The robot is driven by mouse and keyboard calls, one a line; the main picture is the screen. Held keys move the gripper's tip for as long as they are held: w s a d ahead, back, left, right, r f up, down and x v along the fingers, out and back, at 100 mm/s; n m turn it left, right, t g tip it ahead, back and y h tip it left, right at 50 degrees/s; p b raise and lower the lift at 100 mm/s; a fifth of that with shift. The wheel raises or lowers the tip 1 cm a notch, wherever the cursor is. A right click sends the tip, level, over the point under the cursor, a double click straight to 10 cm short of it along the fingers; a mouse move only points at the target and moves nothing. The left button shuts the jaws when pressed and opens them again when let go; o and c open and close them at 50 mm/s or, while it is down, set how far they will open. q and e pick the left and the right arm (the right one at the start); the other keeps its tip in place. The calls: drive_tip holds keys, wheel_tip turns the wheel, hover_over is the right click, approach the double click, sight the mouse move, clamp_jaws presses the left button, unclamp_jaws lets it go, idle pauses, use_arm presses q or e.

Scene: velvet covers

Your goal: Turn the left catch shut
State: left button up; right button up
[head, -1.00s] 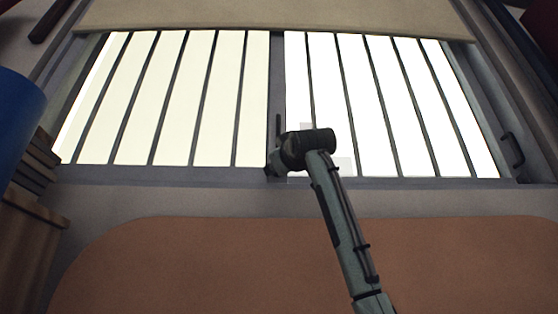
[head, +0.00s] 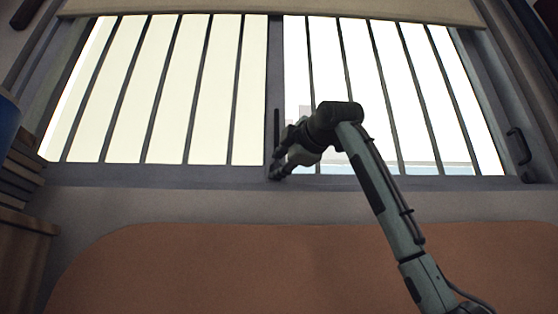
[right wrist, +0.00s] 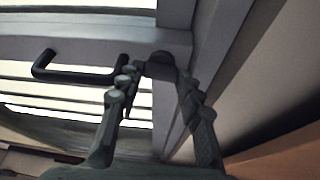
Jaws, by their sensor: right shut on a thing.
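The left catch (right wrist: 160,58) is a small dark rounded knob low on the window's middle upright, by the sill frame. In the right wrist view it sits between the fingertips of my right gripper (right wrist: 156,76), which is shut on it. In the head view my right gripper (head: 276,171) reaches the foot of the middle upright (head: 272,90), and the catch is hidden behind the fingers or too small to make out. My left gripper is in neither view.
A dark bar handle (right wrist: 80,74) stands on the sash close beside the gripper. Another handle (head: 519,146) is at the window's far right. A brown padded panel (head: 180,265) lies below the window. Stacked wooden items (head: 22,175) and a blue object (head: 8,120) are at left.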

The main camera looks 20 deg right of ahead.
drive_tip(key=shift+n, duration=0.8)
drive_tip(key=o, duration=1.2)
drive_tip(key=shift+c, duration=0.2)
drive_tip(key=s+d, duration=0.1)
drive_tip(key=s, duration=0.7)
drive_tip(key=shift+r, duration=0.1)
